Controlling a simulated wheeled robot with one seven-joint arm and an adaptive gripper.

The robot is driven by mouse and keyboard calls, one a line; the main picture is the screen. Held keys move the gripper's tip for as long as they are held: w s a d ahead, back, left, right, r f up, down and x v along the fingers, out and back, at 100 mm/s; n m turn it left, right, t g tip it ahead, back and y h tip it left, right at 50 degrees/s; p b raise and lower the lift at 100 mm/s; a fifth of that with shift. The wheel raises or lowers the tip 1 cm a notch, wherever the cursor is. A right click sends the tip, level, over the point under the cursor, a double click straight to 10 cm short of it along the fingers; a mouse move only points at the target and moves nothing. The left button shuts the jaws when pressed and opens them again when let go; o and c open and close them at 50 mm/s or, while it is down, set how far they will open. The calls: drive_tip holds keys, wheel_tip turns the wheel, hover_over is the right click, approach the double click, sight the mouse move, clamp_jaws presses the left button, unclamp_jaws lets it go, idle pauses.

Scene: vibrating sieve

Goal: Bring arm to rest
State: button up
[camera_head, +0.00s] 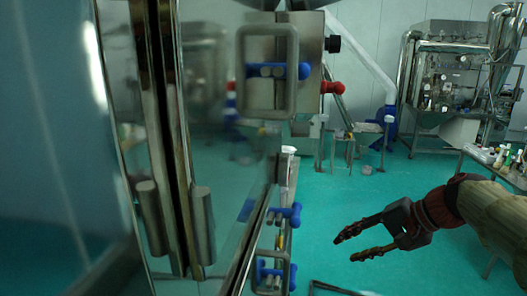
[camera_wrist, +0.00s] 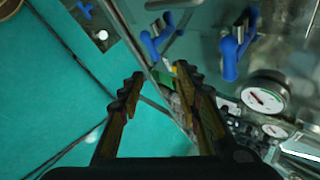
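My gripper (camera_head: 357,243) reaches in from the right edge of the head view, over the green floor, with its fingers pointing left. Its two fingers are spread apart and nothing shows between them. In the wrist view my gripper (camera_wrist: 160,85) also shows open and empty. Beyond the fingertips there is steel equipment with a blue clamp knob (camera_wrist: 232,50). The fingers look apart from the equipment in the head view.
A large steel cabinet with a door handle (camera_head: 203,225) fills the left. Blue clamps (camera_head: 285,214) line its side. A steel machine (camera_head: 440,75) stands at the back right. A table (camera_head: 510,172) with bottles is at the right edge. Green floor (camera_head: 335,200) is open between.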

drive_tip(key=s+a+f+n+h+b, duration=0.1)
drive_tip(key=s+f+n+h+b, duration=0.2)
drive_tip(key=s+f, duration=0.5)
drive_tip(key=s+a+f+n+h+b, duration=0.1)
drive_tip(key=s+f+n+h+b, duration=0.2)
drive_tip(key=s+f, duration=0.6)
drive_tip(key=s+n, duration=0.1)
drive_tip(key=s, duration=0.4)
drive_tip(key=shift+s+n+h, duration=0.3)
drive_tip(key=shift+n+h, duration=0.1)
drive_tip(key=shift+a, duration=0.1)
